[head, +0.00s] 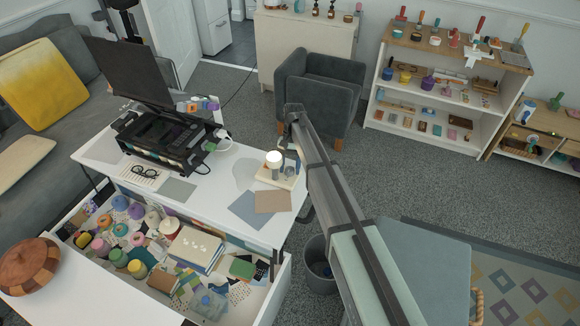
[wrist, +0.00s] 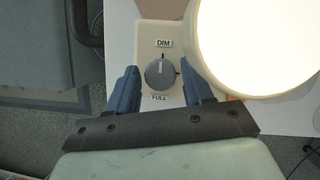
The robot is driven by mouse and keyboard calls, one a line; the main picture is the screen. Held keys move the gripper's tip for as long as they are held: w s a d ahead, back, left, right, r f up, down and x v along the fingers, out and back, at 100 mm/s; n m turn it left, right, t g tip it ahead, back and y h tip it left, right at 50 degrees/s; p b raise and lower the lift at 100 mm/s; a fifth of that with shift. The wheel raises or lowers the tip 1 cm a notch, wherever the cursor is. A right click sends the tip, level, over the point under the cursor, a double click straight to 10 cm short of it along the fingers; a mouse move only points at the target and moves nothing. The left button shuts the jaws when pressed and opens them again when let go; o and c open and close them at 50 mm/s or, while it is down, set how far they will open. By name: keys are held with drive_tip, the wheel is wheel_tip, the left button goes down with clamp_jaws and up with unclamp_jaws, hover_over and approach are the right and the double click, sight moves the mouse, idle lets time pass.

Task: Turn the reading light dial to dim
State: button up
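The reading light's dial (wrist: 160,74) is a round grey knob on a cream base plate (wrist: 150,32). A "DIM" label is above it and a "FULL" label below. A pale mark on the knob points up toward "DIM". The round lamp head (wrist: 262,40) glows bright white beside it. In the head view the lit lamp (head: 274,158) stands on its base on the white desk, partly behind my arm. My gripper (wrist: 158,68) is open, its blue fingers on either side of the dial with gaps showing. I cannot tell how deep the fingertips reach.
The white desk (head: 228,210) also holds a black machine (head: 160,138), glasses and flat sheets (head: 272,201) near the lamp. An open drawer (head: 250,290) full of yarn and craft supplies lies in front. A dark armchair (head: 318,90) stands behind.

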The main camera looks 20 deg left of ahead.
drive_tip(key=shift+o, duration=0.8)
drive_tip(key=v, duration=1.3)
drive_tip(key=shift+w+r, duration=0.2)
drive_tip(key=shift+r, duration=0.1)
